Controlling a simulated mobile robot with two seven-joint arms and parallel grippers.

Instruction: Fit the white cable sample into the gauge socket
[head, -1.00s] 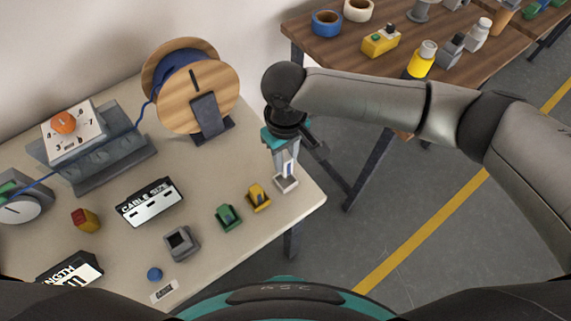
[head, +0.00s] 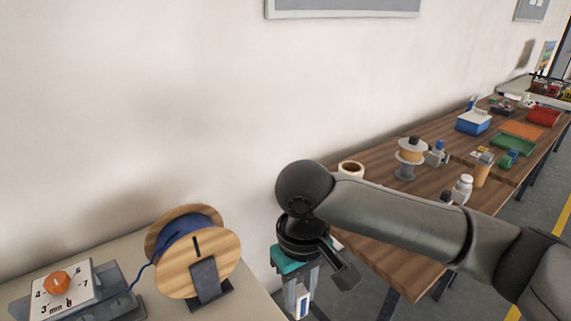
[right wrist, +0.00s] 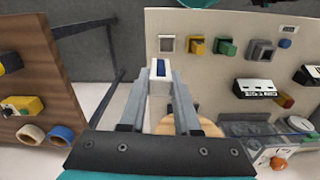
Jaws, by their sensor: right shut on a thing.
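My right gripper (head: 300,305) hangs at the bottom of the head view, to the right of the wooden reel. In the right wrist view its two fingers (right wrist: 160,100) are shut on the white cable sample (right wrist: 159,84), a white block with a blue strip. The sample is also partly seen in the head view (head: 303,311). It is clear of the table. A grey square holder (right wrist: 167,44) on the table looks empty. A grey block with a square opening (right wrist: 262,51) stands farther along; I cannot tell if it is the gauge socket. My left gripper is not in view.
Yellow (right wrist: 197,45) and green (right wrist: 227,47) blocks stand between the holder and the grey block. A "CABLE SIZE" block (right wrist: 255,88) lies behind them. The wooden reel (head: 208,262) and orange-knobbed dial box (head: 62,290) stand along the wall. A brown table (head: 400,240) is at the right.

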